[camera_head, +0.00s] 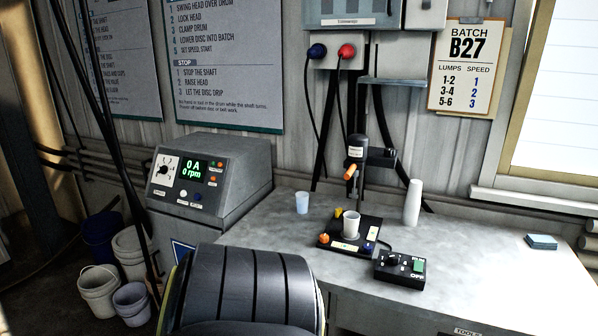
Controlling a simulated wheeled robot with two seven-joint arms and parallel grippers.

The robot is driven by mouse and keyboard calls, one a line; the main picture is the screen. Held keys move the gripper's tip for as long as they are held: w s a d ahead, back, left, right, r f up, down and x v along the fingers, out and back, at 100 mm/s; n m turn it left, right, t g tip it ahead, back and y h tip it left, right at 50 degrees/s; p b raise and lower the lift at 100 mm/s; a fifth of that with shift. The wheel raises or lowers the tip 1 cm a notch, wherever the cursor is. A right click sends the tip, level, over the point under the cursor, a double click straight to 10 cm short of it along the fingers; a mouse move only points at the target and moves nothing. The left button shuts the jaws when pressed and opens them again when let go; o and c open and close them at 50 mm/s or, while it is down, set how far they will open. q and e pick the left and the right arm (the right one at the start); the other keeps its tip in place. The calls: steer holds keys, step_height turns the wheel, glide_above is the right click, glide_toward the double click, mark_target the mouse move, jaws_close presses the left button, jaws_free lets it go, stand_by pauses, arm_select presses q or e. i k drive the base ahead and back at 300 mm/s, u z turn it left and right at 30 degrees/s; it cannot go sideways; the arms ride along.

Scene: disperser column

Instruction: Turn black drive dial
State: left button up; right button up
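The black drive dial (165,170) is a small dark knob on a white scale plate at the left of the grey drive cabinet's (232,165) sloping front. Its pointer is too small to read clearly. To its right a display (191,170) shows 0 A and 0 rpm in green. A black control box (399,269) on the bench also carries a small dark knob (393,258) and a green button. Neither of my grippers is in the head view.
A large dark ribbed cylinder (249,289) fills the bottom centre, in front of the cabinet. Several buckets (98,289) stand on the floor at left. The bench (480,270) holds a cup (351,224) on a black tray (340,240). Its right part is mostly clear.

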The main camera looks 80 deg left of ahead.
mark_target(163, 169)
steer(key=u, duration=3.4)
